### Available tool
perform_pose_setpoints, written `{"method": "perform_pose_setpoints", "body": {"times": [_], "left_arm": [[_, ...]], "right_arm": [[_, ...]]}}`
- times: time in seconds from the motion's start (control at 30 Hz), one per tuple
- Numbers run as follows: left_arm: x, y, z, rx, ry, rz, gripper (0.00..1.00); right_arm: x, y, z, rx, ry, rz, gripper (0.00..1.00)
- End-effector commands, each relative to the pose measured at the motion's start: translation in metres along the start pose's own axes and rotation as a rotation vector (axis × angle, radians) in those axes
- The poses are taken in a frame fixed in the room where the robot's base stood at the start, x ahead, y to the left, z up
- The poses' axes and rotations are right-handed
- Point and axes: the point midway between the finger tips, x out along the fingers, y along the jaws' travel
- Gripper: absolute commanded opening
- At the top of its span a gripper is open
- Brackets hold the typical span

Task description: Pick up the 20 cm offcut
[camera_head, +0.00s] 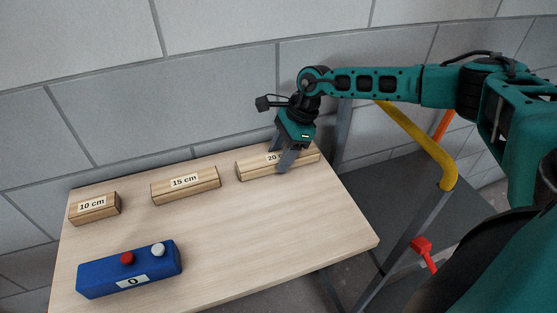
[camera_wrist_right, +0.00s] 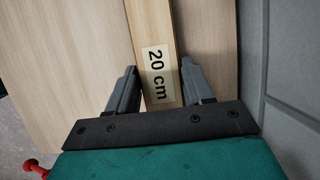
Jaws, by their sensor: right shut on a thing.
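The 20 cm offcut (camera_head: 252,170) is a wooden batten with a white label, lying at the back right of the table. My right gripper (camera_head: 284,160) reaches down over it from the right and is shut on it, partly covering its label. In the right wrist view the offcut (camera_wrist_right: 150,30) runs between the two fingers of the right gripper (camera_wrist_right: 159,78), with its "20 cm" label between them. From these views I cannot tell whether the offcut is off the table. My left gripper is not in view.
A 15 cm offcut (camera_head: 201,188) and a 10 cm offcut (camera_head: 82,213) lie to the left on the wooden table (camera_head: 255,235). A blue box (camera_head: 105,278) with a red and a white button stands at the front left. A grey block wall (camera_head: 210,90) is close behind.

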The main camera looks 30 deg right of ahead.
Motion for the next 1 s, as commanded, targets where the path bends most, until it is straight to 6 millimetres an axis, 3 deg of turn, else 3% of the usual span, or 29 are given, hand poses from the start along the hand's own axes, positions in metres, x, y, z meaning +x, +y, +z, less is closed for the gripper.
{"method": "perform_pose_setpoints", "body": {"times": [0.23, 0.67, 0.87, 1.0], "left_arm": [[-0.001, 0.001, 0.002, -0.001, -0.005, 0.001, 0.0], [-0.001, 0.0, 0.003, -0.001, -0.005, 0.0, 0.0], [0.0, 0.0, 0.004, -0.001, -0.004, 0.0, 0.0], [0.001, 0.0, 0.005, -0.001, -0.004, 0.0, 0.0]], "right_arm": [[-0.001, 0.0, 0.0, 0.0, -0.001, -0.001, 0.16], [-0.012, -0.001, 0.005, -0.001, -0.002, -0.002, 0.16], [-0.047, -0.001, 0.02, -0.002, -0.003, -0.005, 0.16], [-0.083, -0.001, 0.035, -0.004, -0.003, -0.007, 0.16]]}}
